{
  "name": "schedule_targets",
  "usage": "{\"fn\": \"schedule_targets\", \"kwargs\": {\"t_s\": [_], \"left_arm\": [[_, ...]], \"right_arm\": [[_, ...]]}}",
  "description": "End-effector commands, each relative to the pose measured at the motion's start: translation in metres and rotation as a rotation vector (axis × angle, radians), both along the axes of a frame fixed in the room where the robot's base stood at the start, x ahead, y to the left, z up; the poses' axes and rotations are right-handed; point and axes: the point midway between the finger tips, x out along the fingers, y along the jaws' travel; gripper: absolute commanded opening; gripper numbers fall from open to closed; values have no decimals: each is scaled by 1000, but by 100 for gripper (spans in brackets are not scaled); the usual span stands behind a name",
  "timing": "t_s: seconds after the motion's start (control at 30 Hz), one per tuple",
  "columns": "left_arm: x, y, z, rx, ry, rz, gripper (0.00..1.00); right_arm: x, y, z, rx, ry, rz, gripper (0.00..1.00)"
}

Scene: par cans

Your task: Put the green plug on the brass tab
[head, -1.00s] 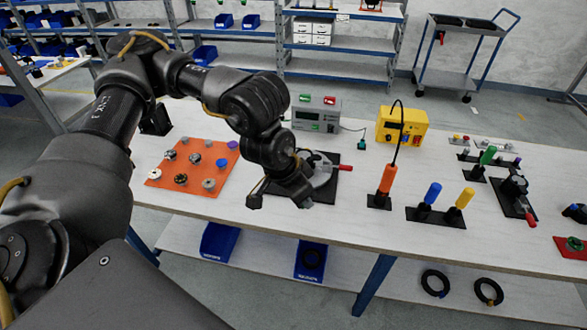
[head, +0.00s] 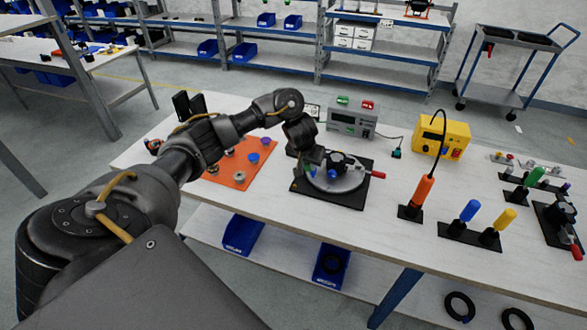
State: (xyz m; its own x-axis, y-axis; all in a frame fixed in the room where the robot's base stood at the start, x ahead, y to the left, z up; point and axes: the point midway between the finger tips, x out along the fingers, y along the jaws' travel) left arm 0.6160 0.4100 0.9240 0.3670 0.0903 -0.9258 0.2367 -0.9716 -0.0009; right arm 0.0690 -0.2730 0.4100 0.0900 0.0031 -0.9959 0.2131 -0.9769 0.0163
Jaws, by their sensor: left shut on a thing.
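My left gripper (head: 313,163) is over the left part of a round grey plate (head: 346,183) on a black base. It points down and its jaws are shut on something. A small green piece (head: 311,171) shows right at its fingertips and looks like the green plug; the arm and fingers hide part of it. I cannot tell whether it touches the plate. I cannot make out the brass tab for certain; it may be hidden by the gripper. A blue piece (head: 333,174) and a dark knob (head: 338,160) are on the plate. My right gripper is not in view.
A red handle (head: 376,175) sticks out right of the plate. An orange mat (head: 236,180) with several knobs lies left, partly behind my arm. A grey box (head: 352,118) with a teal-ended cable (head: 397,153) and a yellow box (head: 442,136) stand behind. An orange-handled tool (head: 423,191) stands right.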

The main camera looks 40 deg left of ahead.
Motion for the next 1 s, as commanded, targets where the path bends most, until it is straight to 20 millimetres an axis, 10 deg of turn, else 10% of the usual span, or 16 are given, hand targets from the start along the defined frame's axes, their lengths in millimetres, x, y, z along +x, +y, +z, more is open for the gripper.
{"fn": "schedule_targets", "kwargs": {"t_s": [0.27, 1.0], "left_arm": [[-18, 43, -34, -1, 0, 95, 0], [-17, 44, -58, -2, -5, 97, 0]], "right_arm": [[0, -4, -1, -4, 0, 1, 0], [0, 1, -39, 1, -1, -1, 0]]}}
